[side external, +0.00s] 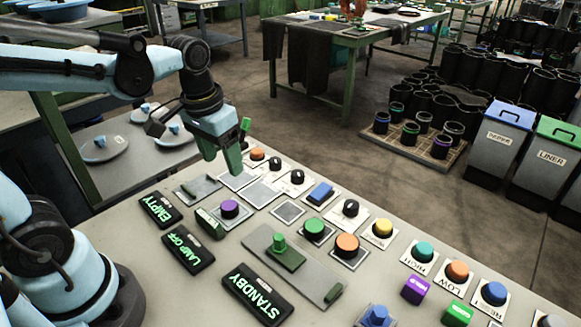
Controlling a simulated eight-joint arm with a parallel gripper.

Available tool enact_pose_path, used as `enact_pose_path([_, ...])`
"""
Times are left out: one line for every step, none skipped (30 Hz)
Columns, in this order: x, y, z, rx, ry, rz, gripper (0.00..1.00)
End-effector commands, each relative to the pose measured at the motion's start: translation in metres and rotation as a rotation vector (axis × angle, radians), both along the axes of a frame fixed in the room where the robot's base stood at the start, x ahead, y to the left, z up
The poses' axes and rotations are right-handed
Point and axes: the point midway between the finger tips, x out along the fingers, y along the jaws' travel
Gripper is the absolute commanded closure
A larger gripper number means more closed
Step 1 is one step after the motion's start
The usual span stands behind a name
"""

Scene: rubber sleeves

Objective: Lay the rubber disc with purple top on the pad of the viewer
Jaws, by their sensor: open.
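The disc with the purple top (229,208) has a dark body and sits upright on a small plate on the grey bench. My gripper (219,165) is open and empty, with its green fingertips pointing down. It hangs above the back left of the bench, above and behind the purple-topped disc in the picture, and is apart from it. A flat grey pad (198,188) lies left of the gripper, near the EMPTY display (161,208). I cannot tell for sure which plate is the viewer's pad.
A green-topped disc (313,229), an orange-topped disc (347,245) and a black knob (351,208) stand to the right. A green lever (279,243) rises in front, near the STANDBY display (257,294).

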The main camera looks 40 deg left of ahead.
Motion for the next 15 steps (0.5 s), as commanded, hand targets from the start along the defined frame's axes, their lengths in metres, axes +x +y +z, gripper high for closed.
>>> enact_pose_path([-0.005,-0.003,0.0,0.004,-0.055,-0.014,0.33])
enact_pose_path([-0.006,-0.005,0.001,0.007,-0.093,-0.022,0.33])
enact_pose_path([-0.008,-0.007,0.001,0.01,-0.144,-0.033,0.33])
enact_pose_path([-0.009,-0.008,0.002,0.012,-0.181,-0.04,0.33])
enact_pose_path([-0.009,-0.01,0.002,0.015,-0.217,-0.047,0.33])
enact_pose_path([-0.01,-0.012,0.002,0.018,-0.264,-0.057,0.33])
enact_pose_path([-0.011,-0.013,0.003,0.019,-0.296,-0.064,0.33])
enact_pose_path([-0.012,-0.014,0.003,0.021,-0.326,-0.069,0.33])
enact_pose_path([-0.012,-0.015,0.003,0.023,-0.362,-0.076,0.33])
enact_pose_path([-0.013,-0.016,0.003,0.024,-0.386,-0.08,0.33])
enact_pose_path([-0.013,-0.017,0.003,0.025,-0.408,-0.084,0.33])
enact_pose_path([-0.013,-0.018,0.003,0.026,-0.431,-0.089,0.33])
enact_pose_path([-0.013,-0.018,0.003,0.027,-0.445,-0.092,0.33])
enact_pose_path([-0.013,-0.019,0.004,0.027,-0.457,-0.094,0.33])
enact_pose_path([-0.013,-0.019,0.004,0.029,-0.469,-0.096,0.33])
